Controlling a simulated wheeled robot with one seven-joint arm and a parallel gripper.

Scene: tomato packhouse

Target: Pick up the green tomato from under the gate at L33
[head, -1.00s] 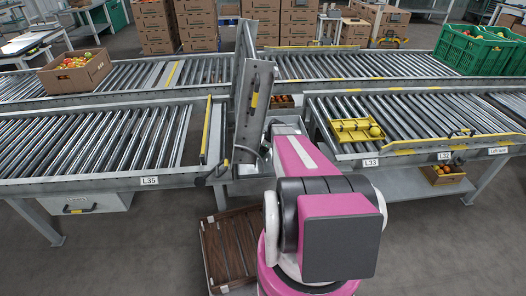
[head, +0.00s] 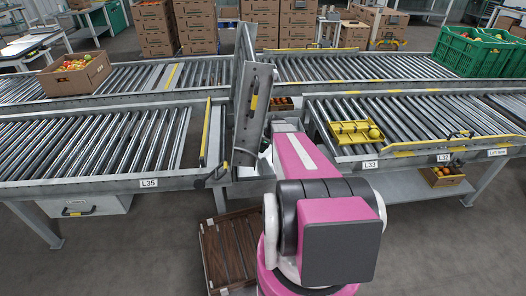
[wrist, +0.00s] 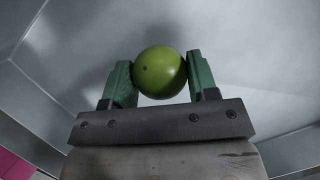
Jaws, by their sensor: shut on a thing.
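The green tomato (wrist: 160,72) is round and smooth, with a small dark spot. In the wrist view it sits between the two green fingers of my gripper (wrist: 161,80), which is shut on it. A plain grey surface fills the background there; I cannot tell whether the tomato touches it. In the head view the gripper and tomato are hidden, and my pink arm reaches in between the conveyors. A tall grey gate (head: 254,110) with a yellow-marked handle stands raised left of my arm. The L33 label (head: 370,164) is on the front rail of the right conveyor.
A yellow tray (head: 350,128) holding a yellow-green fruit (head: 374,133) rests on the right conveyor (head: 415,118). The left conveyor (head: 90,140) is bare. A brown slatted crate (head: 231,250) lies low left of my base. A tomato box (head: 441,177) sits under the right conveyor.

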